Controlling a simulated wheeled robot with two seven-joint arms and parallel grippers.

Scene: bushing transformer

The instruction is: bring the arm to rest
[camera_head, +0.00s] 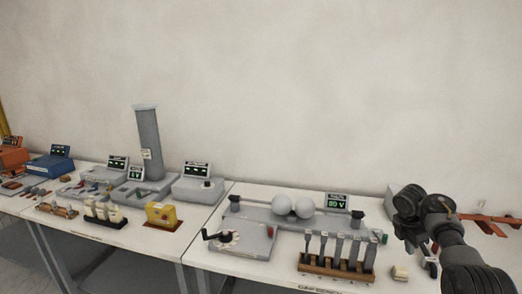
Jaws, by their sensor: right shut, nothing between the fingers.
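My right arm comes in at the lower right of the head view. Its gripper (430,262) is shut and empty, pointing down over the right end of the near table (215,262). The dark wrist and forearm hide part of the tabletop behind them. My left gripper does not show.
A grey device with two white spheres (292,206) and a display (337,202) stands left of the arm. Instruments, a grey column (149,143) and a yellow box (161,215) stand farther left.

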